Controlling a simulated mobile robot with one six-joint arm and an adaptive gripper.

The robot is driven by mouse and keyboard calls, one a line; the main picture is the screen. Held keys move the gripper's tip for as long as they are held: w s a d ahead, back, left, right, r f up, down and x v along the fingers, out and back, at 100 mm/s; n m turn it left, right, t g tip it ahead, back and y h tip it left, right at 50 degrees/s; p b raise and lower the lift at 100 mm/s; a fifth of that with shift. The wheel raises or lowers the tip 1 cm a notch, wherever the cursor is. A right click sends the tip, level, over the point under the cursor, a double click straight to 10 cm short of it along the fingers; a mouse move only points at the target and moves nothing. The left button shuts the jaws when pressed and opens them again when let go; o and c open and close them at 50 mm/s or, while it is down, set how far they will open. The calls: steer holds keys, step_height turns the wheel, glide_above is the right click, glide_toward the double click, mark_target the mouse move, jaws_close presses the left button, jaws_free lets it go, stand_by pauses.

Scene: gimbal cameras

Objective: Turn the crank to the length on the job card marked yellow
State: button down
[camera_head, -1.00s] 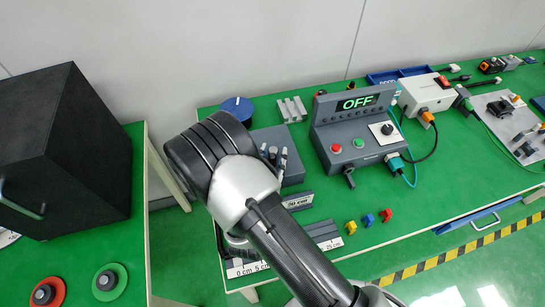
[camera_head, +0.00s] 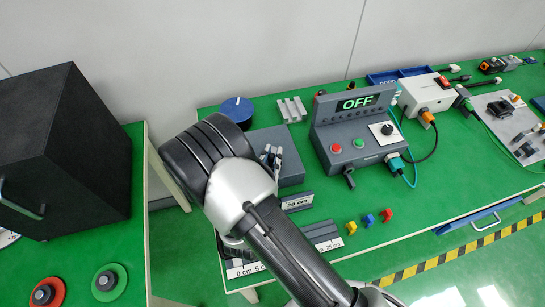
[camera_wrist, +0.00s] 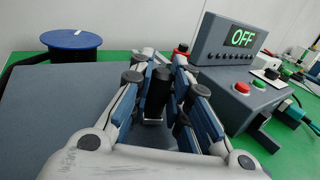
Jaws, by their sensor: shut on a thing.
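My gripper (camera_head: 271,156) is over the grey box (camera_head: 292,178) on the green table. In the wrist view my gripper (camera_wrist: 160,82) is shut on an upright black crank handle (camera_wrist: 157,94); the fingers hide most of the crank. A small label (camera_head: 298,202) in front of the box shows a value in cm; its first digit looks like 2, the second is unclear. A ruler (camera_head: 329,245) with cm marks lies at the front edge, partly behind my arm. I cannot make out a job card marked yellow.
Small yellow (camera_head: 351,227), blue (camera_head: 369,220) and red (camera_head: 386,215) pieces lie right of the ruler. A control box (camera_head: 360,140) reading OFF stands close on the right. A blue round spool (camera_head: 237,108) is behind. A black cabinet (camera_head: 65,150) stands left.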

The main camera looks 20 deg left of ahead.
steer(key=m+h, duration=0.1)
steer(key=a+h, duration=0.1)
steer(key=m+h+b, duration=0.1)
steer(key=shift+a+f+m+h, duration=0.1)
steer(key=shift+a+m+h, duration=0.2)
steer(key=shift+h, duration=0.1)
steer(key=m+g+h, duration=0.1)
steer(key=h, duration=0.1)
steer(key=a+m+h+b, duration=0.1)
steer(key=h, duration=0.1)
steer(key=shift+a+m+g, duration=0.1)
steer(key=shift+m+g, duration=0.2)
steer(key=shift+g, duration=0.1)
steer(key=m+g+h, duration=0.1)
steer(key=a+m+g+h, duration=0.1)
steer(key=h, duration=0.1)
steer(key=m+g+h+b, duration=0.1)
steer(key=shift+w+a, duration=0.15)
steer(key=shift+w, duration=0.2)
steer(key=shift+w+a+m+g+h, duration=0.25)
steer(key=shift+m+g+h, duration=0.6)
steer(key=shift+g, duration=0.05)
steer(key=shift+w+a+m+g+h, duration=0.2)
steer(key=shift+a+m+g+h, duration=0.05)
steer(key=shift+m+g+h, duration=0.65)
steer(key=shift+g, duration=0.3)
steer(key=c, duration=1.5)
jaws_free()
steer(key=shift+r, duration=0.2)
